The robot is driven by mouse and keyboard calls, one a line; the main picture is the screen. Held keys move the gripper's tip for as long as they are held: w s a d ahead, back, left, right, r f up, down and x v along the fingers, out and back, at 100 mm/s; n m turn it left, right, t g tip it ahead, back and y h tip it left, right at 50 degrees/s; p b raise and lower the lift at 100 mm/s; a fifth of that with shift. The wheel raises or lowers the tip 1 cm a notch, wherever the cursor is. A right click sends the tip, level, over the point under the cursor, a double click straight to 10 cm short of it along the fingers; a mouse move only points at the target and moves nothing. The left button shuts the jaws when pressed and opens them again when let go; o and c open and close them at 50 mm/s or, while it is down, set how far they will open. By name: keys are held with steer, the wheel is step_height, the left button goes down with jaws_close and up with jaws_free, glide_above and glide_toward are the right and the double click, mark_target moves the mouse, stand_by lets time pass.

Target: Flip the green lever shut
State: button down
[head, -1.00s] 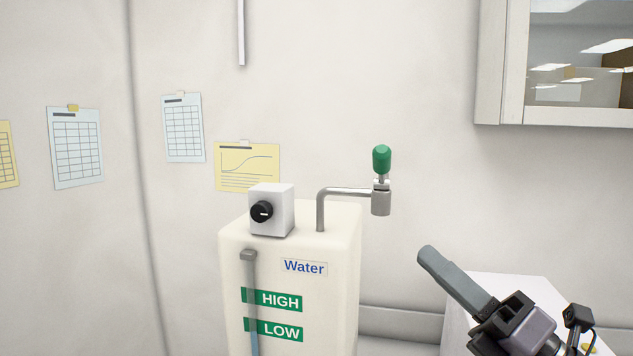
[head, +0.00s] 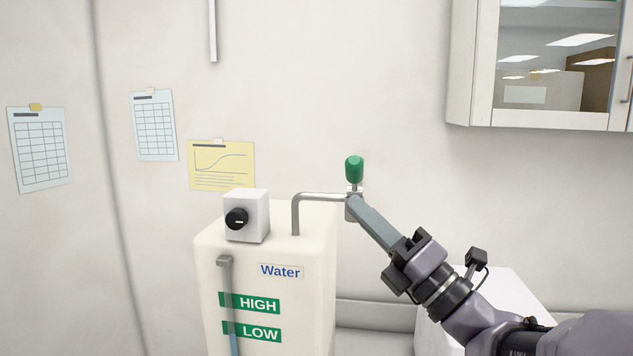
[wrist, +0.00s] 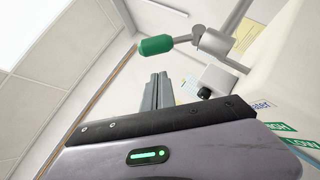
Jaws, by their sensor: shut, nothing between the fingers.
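The green lever (head: 354,169) stands upright on the metal valve at the end of the bent tap pipe (head: 318,196). In the wrist view the lever (wrist: 155,45) points left from the valve body (wrist: 215,42), because that view is tilted. My gripper (head: 357,205) is shut and empty. In the wrist view the fingertips (wrist: 158,78) lie below the lever with a visible gap, so I see no contact with the lever.
The pipe rises from a cream water tank (head: 290,315) with HIGH and LOW labels. A white box with a black knob (head: 237,218) sits on the tank. A wall cabinet (head: 560,70) hangs at the upper right. A white surface (head: 510,290) lies behind my arm.

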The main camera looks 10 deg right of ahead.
mark_target(354, 170)
steer(key=shift+w+d+r+p, duration=0.15)
steer(key=shift+w+d+r, duration=0.1)
steer(key=shift+w+r, duration=0.35)
steer(key=shift+w+d+r+p, duration=0.15)
steer(key=shift+w+d+r, duration=0.1)
steer(key=shift+w+r, duration=0.3)
